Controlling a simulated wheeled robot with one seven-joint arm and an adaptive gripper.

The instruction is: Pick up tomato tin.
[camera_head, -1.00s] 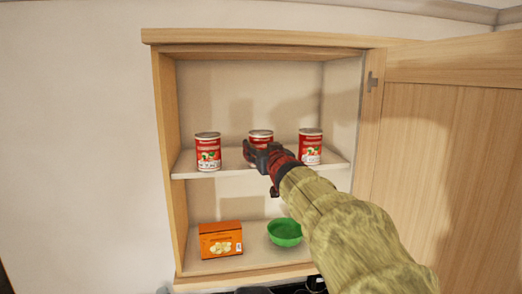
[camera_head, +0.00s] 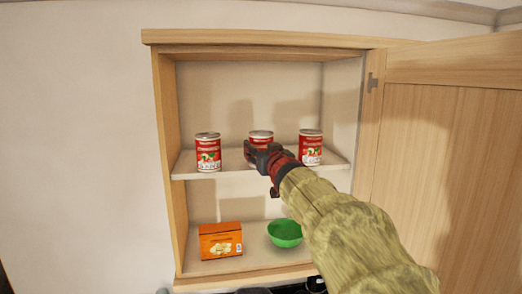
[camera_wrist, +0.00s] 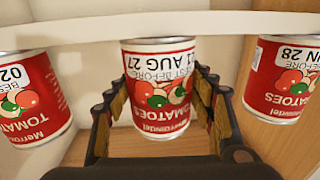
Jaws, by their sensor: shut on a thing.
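Three red tomato tins with white labels stand on the upper shelf in the head view: a left tin (camera_head: 208,153), a middle tin (camera_head: 261,135) and a right tin (camera_head: 311,147). My gripper (camera_head: 258,158) is at the middle tin and hides its lower part. In the wrist view the middle tin (camera_wrist: 160,85) appears upside down between the two fingers (camera_wrist: 163,108), and my gripper is shut on it. The left-hand tin (camera_wrist: 32,97) and right-hand tin (camera_wrist: 284,78) in that view stand outside the fingers.
The upper shelf (camera_head: 183,169) is inside an open wooden cabinet, with its door (camera_head: 450,150) swung out at right. Below stand an orange box (camera_head: 220,241) and a green bowl (camera_head: 285,233). The neighbouring tins stand close on both sides of my gripper.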

